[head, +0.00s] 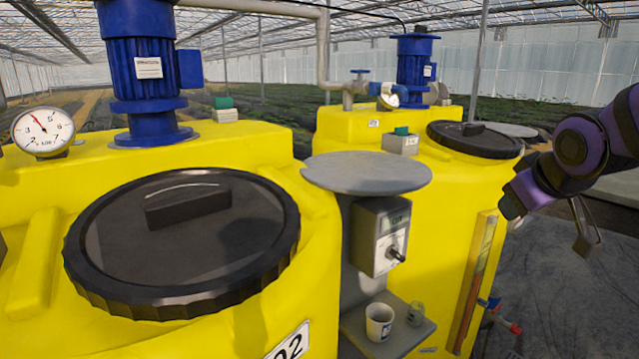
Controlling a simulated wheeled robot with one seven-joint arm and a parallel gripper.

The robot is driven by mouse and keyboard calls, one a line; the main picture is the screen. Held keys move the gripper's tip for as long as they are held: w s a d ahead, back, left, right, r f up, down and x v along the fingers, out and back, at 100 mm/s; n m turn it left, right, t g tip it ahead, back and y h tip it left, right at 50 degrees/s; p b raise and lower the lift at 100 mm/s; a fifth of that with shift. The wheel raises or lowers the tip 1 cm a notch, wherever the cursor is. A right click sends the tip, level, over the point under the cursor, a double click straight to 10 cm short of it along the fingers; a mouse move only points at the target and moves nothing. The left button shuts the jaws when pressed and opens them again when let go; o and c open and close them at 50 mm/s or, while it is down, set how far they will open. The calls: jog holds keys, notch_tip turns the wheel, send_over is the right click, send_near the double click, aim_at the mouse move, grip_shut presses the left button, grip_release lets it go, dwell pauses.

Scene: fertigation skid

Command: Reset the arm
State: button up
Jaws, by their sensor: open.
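My arm, purple and black, comes in from the right edge, bent, beside the rear yellow tank. My gripper (587,240) shows as a small dark grey piece hanging below the arm links, over the dark ground. It is open, with nothing seen in it. It is apart from the tanks and the shelf. The arm link in front hides part of the wrist.
A yellow tank with a black lid (185,235) fills the left. A second black lid (475,138) tops the rear tank. A round grey plate (366,172), control box (380,235), and shelf (412,336) with a white cup (379,321) stand between. Ground at right is clear.

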jog(key=s+a+m+g, duration=0.1)
jog(key=s, duration=0.8)
jog(key=s+a+r+m+g+y, duration=0.1)
jog(key=s+a+m+g, duration=0.1)
jog(key=s, duration=0.7)
jog(key=shift+r+m, duration=0.25)
jog(key=shift+m, duration=0.05)
